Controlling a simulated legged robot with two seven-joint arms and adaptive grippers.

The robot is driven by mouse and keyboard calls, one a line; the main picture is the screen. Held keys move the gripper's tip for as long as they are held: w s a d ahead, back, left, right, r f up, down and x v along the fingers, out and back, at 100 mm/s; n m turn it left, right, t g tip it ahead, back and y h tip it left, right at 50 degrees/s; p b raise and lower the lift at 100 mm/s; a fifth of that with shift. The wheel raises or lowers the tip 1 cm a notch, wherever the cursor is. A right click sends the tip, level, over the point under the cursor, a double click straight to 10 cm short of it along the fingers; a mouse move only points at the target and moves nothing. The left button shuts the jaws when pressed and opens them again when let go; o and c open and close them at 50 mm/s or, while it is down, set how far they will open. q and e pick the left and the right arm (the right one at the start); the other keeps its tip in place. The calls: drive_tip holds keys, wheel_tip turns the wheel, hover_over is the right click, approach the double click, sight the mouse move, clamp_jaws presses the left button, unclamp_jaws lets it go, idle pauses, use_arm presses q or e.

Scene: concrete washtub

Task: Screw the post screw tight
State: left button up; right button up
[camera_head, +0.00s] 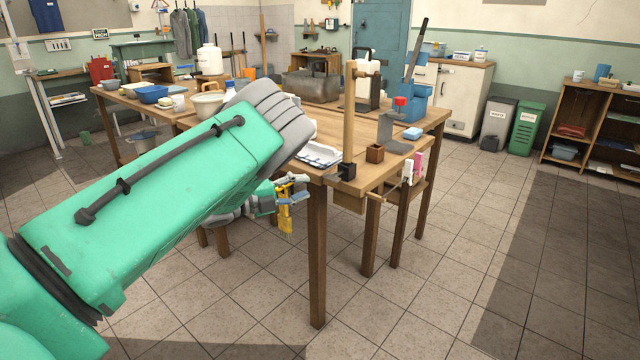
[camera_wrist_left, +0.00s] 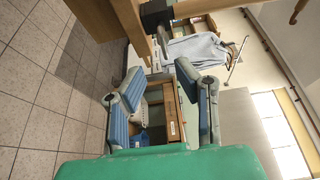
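A wooden post (camera_head: 349,120) stands upright in a black bracket (camera_head: 346,171) at the near corner of the wooden table (camera_head: 330,178). I cannot clearly make out the post screw; it is too small or hidden at the bracket. My left gripper (camera_head: 298,189) is below and left of the bracket, just outside the table edge, apart from it. In the left wrist view the two blue-padded fingers (camera_wrist_left: 160,72) are spread with nothing between them. A dark block (camera_wrist_left: 155,14), probably the bracket, shows beyond the fingertips at the top. My right gripper is in neither view.
The tiled floor (camera_head: 450,260) in front is clear.

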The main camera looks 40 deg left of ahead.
use_arm(q)
drive_tip(key=v, duration=0.2)
drive_tip(key=shift+s, duration=0.3)
drive_tip(key=shift+f, duration=0.1)
